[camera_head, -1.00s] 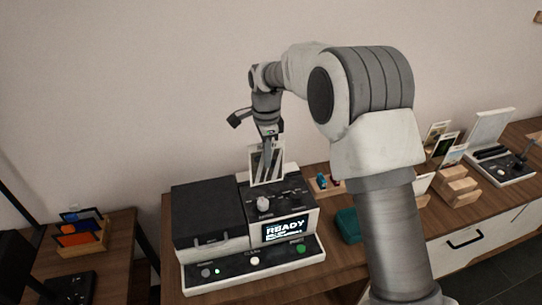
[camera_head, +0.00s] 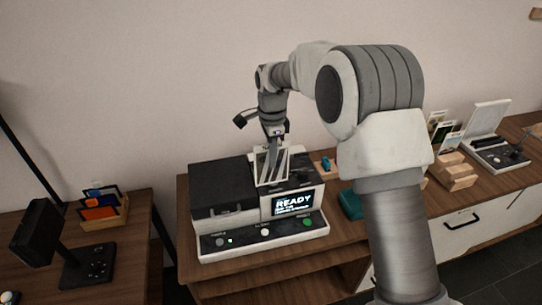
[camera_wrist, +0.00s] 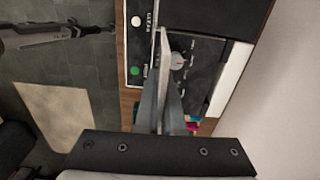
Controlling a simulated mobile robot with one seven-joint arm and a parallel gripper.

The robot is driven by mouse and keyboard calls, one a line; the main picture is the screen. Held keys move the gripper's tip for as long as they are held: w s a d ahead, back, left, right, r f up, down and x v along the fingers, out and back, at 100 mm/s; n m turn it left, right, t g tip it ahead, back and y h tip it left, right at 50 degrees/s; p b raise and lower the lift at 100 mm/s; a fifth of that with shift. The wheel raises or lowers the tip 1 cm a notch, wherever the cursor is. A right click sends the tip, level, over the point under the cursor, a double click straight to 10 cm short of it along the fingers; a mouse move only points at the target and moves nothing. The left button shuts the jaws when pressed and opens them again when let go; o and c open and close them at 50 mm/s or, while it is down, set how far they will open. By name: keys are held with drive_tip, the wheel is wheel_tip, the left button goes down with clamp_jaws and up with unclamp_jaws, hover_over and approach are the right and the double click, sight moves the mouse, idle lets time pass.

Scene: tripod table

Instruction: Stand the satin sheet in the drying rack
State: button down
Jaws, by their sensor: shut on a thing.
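In the head view my gripper (camera_head: 275,148) points down over the printing machine (camera_head: 225,212). It is shut on a white-bordered sheet with dark and grey streaks (camera_head: 271,168), held upright in front of or above the machine's right part; I cannot tell whether they touch. In the wrist view my gripper's fingers (camera_wrist: 164,105) close on a thin sheet seen edge-on (camera_wrist: 163,60). A wooden rack (camera_head: 108,220) with orange and blue dark-edged pieces stands on the left table. Wooden slotted blocks (camera_head: 455,178) with cards stand at the right. I cannot tell which one is the drying rack.
The machine's screen (camera_head: 293,201) reads READY, with buttons along its front. A black lamp-like device (camera_head: 75,260) stands before the left rack. A teal box (camera_head: 350,205) sits right of the machine. A gap separates the two tables. The wall is close behind.

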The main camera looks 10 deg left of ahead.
drive_tip(key=s+d+f+n, duration=0.3)
drive_tip(key=d+n, duration=0.1)
drive_tip(key=d, duration=0.4)
drive_tip(key=s+d+f+n, duration=0.2)
drive_tip(key=s+d+n, duration=0.1)
drive_tip(key=d, duration=0.6)
drive_tip(key=s+d+f+n, duration=0.3)
drive_tip(key=s+d+n, duration=0.1)
drive_tip(key=d, duration=0.4)
drive_tip(key=shift+d+f+n, duration=0.3)
drive_tip(key=shift+d+n, duration=0.05)
drive_tip(key=shift+n, duration=0.45)
